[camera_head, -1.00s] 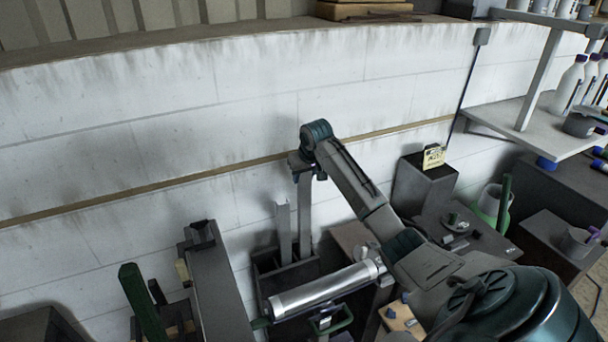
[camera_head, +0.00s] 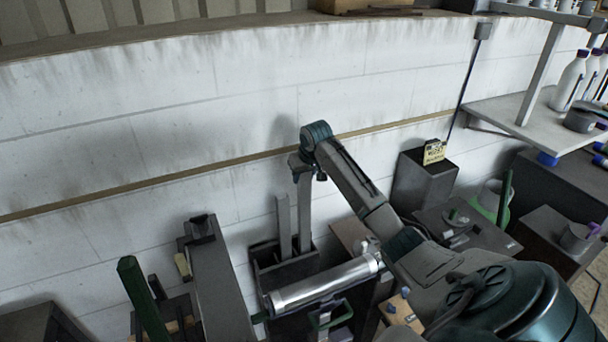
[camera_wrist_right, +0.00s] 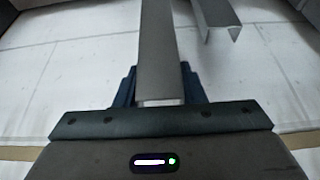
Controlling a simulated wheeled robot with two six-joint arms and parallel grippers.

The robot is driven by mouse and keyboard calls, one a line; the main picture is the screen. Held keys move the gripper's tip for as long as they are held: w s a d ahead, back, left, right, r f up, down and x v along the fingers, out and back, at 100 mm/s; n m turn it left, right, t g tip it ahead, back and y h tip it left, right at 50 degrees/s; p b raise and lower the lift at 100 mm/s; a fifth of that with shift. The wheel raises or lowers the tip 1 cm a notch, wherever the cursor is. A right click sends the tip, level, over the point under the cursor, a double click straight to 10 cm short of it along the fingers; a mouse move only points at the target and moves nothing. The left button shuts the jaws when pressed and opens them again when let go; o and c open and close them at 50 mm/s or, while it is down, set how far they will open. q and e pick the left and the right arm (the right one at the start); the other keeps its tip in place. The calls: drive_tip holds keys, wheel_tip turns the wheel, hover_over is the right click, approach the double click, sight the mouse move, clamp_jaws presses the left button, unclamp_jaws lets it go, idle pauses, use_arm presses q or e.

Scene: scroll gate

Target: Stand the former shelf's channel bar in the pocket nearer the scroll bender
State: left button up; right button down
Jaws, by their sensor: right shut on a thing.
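My right gripper (camera_head: 304,172) is shut on the upper end of a grey channel bar (camera_head: 304,215), which hangs upright below it. In the right wrist view the held bar (camera_wrist_right: 160,50) runs away between the dark fingers. The bar's lower end goes behind the rim of a dark pocketed box (camera_head: 262,280); I cannot tell whether it touches the bottom. A second, shorter channel bar (camera_head: 284,228) stands in the box just left of the held one, apart from it. It shows in the right wrist view (camera_wrist_right: 218,14). I cannot tell which object is the scroll bender. My left gripper is not in view.
A silver cylinder (camera_head: 325,286) lies across the box's front. A grey post (camera_head: 218,280) and green handle (camera_head: 143,300) stand at left. A dark block with a yellow sign (camera_head: 434,152) and a white shelf (camera_head: 510,112) are at right. The white wall is close behind.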

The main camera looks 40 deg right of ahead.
sight(304, 183)
drive_tip(key=shift+f+b, duration=1.1)
drive_tip(key=shift+f, duration=2.9)
idle(0.3)
drive_tip(key=shift+c, duration=1.9)
unclamp_jaws()
drive_tip(key=shift+r, duration=0.1)
wheel_tip(304, 183, up, 5)
drive_tip(key=p, duration=0.5)
drive_tip(key=shift+r, duration=0.9)
